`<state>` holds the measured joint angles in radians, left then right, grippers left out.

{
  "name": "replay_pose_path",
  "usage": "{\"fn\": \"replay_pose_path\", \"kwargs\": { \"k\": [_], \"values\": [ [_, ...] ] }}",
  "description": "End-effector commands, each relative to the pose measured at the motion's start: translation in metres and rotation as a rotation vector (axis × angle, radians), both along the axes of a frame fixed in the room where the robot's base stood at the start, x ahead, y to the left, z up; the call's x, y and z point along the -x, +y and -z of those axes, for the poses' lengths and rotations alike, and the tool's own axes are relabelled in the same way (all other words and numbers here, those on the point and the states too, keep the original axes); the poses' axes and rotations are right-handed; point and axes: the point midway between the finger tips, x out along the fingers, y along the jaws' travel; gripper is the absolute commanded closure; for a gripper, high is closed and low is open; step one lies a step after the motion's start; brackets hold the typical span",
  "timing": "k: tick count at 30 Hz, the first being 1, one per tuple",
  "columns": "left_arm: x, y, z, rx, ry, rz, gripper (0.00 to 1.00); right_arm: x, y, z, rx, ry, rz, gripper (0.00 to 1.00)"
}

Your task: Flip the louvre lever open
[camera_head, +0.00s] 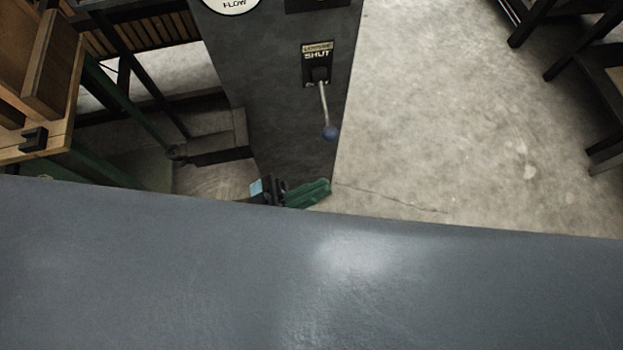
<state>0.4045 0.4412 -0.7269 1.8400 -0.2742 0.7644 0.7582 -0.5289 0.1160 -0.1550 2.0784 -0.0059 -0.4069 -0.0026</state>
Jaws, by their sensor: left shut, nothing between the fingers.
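The louvre lever (324,105) is a thin metal rod with a blue ball knob (330,132) at its end. It hangs downward, tilted slightly right, from a black switch plate (318,66) on a dark panel. The label above it (317,50) reads SHUT; the line over that is too small to read surely. My left gripper (322,188), black with green fingers, shows just above the edge of the grey surface. It is shut and empty, below the knob in the picture and apart from it. Its arm is hidden. My right gripper is out of view.
The dark panel (275,75) also bears a round FLOW dial (233,4), cut by the top edge. A wide grey-blue surface (150,270) fills the bottom. Wooden and green-framed furniture (45,70) stands left. Open concrete floor (440,110) lies right.

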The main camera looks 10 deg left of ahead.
Motion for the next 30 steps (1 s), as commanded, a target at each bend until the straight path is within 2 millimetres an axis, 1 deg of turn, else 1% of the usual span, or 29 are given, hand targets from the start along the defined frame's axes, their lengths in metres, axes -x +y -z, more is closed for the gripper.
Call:
{"fn": "replay_pose_path", "kwargs": {
  "k": [1, 3, 6, 9, 27, 30],
  "values": [
    [0.009, 0.000, -0.001, 0.001, 0.002, 0.001, 1.00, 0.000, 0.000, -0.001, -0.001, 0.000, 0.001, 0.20],
    [0.017, -0.001, -0.001, 0.000, 0.002, 0.001, 1.00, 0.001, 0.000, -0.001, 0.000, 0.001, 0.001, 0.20],
    [0.026, -0.002, -0.002, 0.000, 0.000, 0.000, 1.00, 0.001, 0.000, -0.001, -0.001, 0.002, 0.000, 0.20],
    [0.030, -0.002, -0.003, 0.000, 0.000, 0.000, 1.00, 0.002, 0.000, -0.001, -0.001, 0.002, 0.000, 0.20],
    [0.031, -0.002, -0.003, 0.000, -0.001, 0.000, 1.00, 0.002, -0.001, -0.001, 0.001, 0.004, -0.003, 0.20],
    [0.030, -0.001, -0.001, -0.006, 0.012, -0.021, 1.00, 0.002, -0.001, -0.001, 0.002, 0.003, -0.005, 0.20]
  ]
}}
